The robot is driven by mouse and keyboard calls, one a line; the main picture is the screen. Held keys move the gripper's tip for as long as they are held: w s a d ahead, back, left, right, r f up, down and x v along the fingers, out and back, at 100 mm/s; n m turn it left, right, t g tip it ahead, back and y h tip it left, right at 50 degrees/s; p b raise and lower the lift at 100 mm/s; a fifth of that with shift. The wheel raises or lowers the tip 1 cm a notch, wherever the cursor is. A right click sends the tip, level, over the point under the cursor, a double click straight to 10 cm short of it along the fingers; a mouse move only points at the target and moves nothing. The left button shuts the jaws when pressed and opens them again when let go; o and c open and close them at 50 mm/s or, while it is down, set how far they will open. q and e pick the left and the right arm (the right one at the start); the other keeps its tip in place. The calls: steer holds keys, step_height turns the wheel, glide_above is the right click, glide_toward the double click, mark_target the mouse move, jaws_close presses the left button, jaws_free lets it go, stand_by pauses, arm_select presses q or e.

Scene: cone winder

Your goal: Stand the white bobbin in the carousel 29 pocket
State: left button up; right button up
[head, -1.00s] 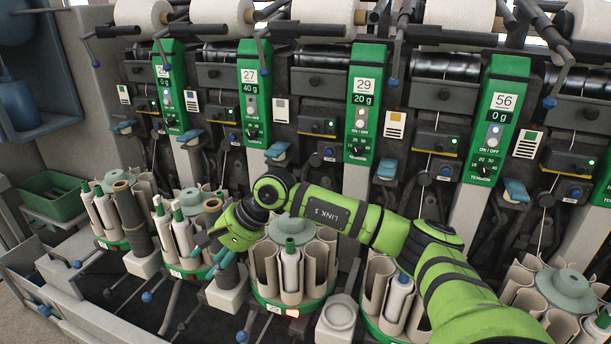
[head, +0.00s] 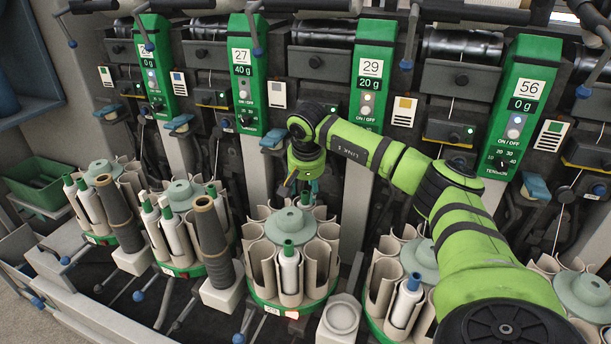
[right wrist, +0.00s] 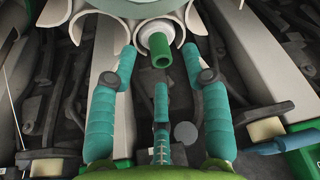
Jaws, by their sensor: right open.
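My right gripper (head: 305,190) is open and points down at the back of the third carousel from the left (head: 262,292). In the right wrist view, a white bobbin with a green tube tip (right wrist: 160,50) shows between and beyond the open fingers, in a cream pocket, with visible gaps to the fingers. Another white bobbin with a green tip (head: 289,270) stands upright in the third carousel's front pocket. The panel marked 29 (head: 369,85) is on the machine behind. My left gripper is out of view.
Carousels with several bobbins stand to the left; a fourth carousel (head: 420,257) holds a blue-tipped bobbin (head: 405,300). A white block (head: 340,318) beside the third carousel is empty.

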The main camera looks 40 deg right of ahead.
steer(key=shift+x, duration=1.35)
steer(key=shift+r, duration=0.1)
jaws_close()
steer(key=shift+r, duration=0.1)
steer(key=shift+r+p, duration=0.55)
steer(key=shift+p, duration=0.2)
